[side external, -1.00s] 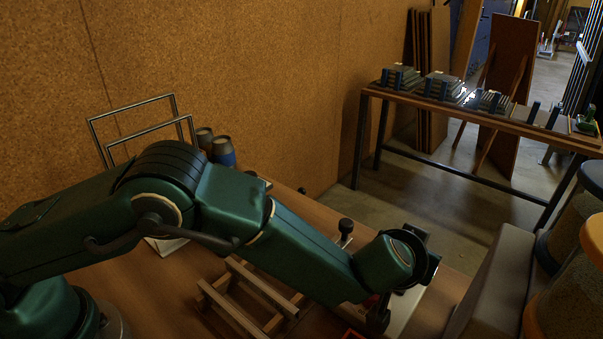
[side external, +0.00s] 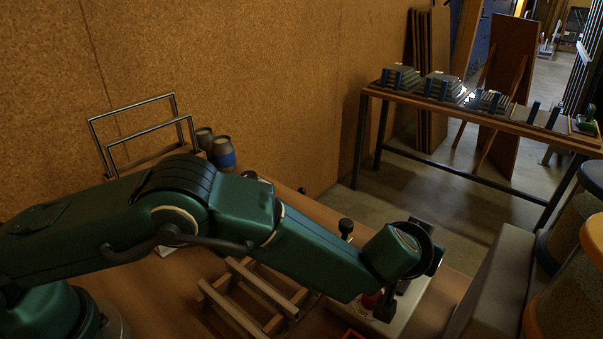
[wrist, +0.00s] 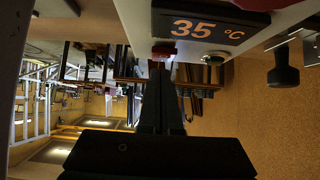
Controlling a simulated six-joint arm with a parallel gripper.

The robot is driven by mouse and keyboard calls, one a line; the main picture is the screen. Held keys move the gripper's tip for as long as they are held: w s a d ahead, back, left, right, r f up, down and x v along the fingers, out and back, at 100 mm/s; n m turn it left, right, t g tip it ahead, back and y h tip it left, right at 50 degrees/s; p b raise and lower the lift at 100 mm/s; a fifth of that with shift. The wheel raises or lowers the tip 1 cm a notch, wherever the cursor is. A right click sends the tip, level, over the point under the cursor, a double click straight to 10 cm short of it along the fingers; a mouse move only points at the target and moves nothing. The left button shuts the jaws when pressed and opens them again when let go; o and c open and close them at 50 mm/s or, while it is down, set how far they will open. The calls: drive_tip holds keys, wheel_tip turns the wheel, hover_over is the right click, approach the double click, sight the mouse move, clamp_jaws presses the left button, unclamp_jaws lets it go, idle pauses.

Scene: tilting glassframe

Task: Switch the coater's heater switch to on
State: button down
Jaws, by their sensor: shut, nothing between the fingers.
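The coater is a pale box (side external: 408,308) under my wrist in the side view. Its front panel (wrist: 134,20) fills the top of the wrist view, with a dark display (wrist: 210,26) reading 35 °C in orange. Below the display are a red control (wrist: 163,51) and a small dark, metallic switch-like part (wrist: 215,58) to its right. I cannot tell for certain which is the heater switch, or its position. My gripper (wrist: 160,70) is shut and empty, its tips close to the red control; contact cannot be told. In the side view the gripper (side external: 384,306) is partly hidden by my wrist.
A black knob on a post (side external: 346,227) stands behind the coater; a dark knob also shows in the wrist view (wrist: 283,68). A wooden rack (side external: 235,305) lies to the left. A grey block (side external: 485,290) and large jars (side external: 570,285) stand close on the right.

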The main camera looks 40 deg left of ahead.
drive_tip(key=shift+r, duration=0.1)
drive_tip(key=shift+r, duration=0.4)
wheel_tip(320, 180, up, 4)
drive_tip(key=shift+w+d+f, duration=0.1)
drive_tip(key=shift+f, duration=0.05)
drive_tip(key=w+r+v, duration=0.1)
drive_tip(key=v, duration=0.8)
drive_tip(key=shift+r, duration=0.35)
drive_tip(key=shift+w, duration=0.1)
